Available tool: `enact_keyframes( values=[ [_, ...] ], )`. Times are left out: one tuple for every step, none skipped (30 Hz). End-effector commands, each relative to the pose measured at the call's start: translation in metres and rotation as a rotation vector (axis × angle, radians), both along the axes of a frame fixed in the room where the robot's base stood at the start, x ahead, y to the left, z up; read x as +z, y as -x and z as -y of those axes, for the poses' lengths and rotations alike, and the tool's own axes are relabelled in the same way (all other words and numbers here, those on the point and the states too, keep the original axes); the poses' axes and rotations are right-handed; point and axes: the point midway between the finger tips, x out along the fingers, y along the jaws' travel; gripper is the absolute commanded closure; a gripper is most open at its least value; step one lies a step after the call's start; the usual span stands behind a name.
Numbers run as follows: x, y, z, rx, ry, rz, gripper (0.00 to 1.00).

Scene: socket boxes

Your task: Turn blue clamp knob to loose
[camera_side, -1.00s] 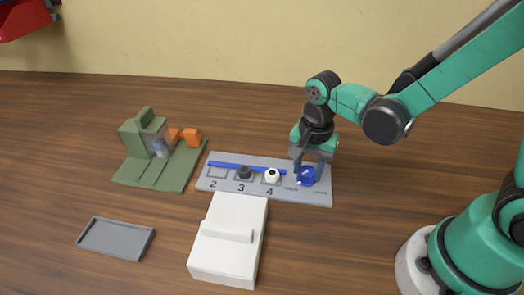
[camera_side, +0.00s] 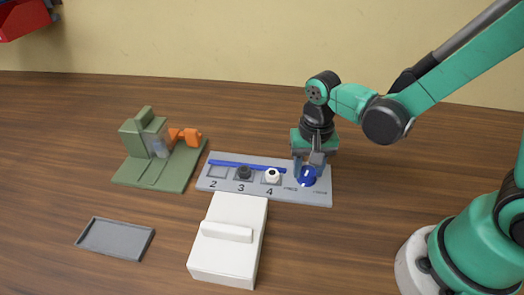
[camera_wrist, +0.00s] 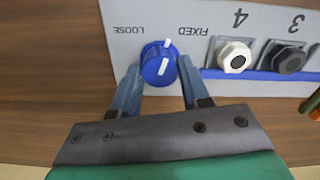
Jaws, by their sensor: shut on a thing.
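The blue clamp knob (camera_side: 308,176) sits at the right end of the grey panel (camera_side: 318,197). In the wrist view the knob (camera_wrist: 153,64) has a white line on its top, and a white mark shows at its edge towards the FIXED label. The LOOSE label is on its other side; the wrist view shows both upside down. My gripper (camera_side: 310,172) points down over the knob. In the wrist view its fingers (camera_wrist: 158,82) stand on either side of the knob, shut on it. The knob is still seated on the panel.
A white socket (camera_side: 272,175) and a dark socket (camera_side: 244,172) sit at 4 and 3; square 2 is empty. A blue bar (camera_side: 247,166) runs behind them. Nearby are a white box (camera_side: 226,262), a grey tray (camera_side: 116,239) and a green fixture (camera_side: 160,170) with an orange handle.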

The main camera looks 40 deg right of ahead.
Motion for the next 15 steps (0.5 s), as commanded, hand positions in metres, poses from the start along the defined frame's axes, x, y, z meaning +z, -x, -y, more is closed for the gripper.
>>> enact_keyframes(
  values=[
    [0.0,-0.0003,0.0002,0.043,0.0,0.0,1.0],
    [0.0,-0.0003,0.0002,0.072,0.0,0.0,1.0],
    [0.0,-0.0003,0.0002,0.11,0.0,0.0,1.0],
    [0.0,-0.0003,0.0002,0.138,0.0,0.0,1.0],
    [0.0,-0.0003,0.0002,0.167,0.0,0.0,1.0],
    [0.0,-0.0003,0.0002,0.205,0.0,0.001,1.0],
    [0.0,-0.0003,0.0002,0.233,0.0,0.001,1.0],
    [0.0,-0.0003,0.0002,0.262,0.0,0.001,1.0],
    [0.0,-0.0003,0.0002,0.3,0.0,0.001,1.0],
    [0.0,-0.0003,0.0002,0.328,0.0,0.001,1.0],
    [0.0,-0.0003,0.0002,0.357,0.0,0.001,1.0],
    [0.0,-0.0004,0.0001,0.395,0.0,0.001,1.0],
    [0.0,-0.0004,0.0001,0.423,0.0,0.001,1.0],
    [0.0,-0.0004,0.0001,0.452,0.0,0.001,1.0],
    [0.0,-0.0004,0.0001,0.49,0.0,0.001,1.0]
  ],
)
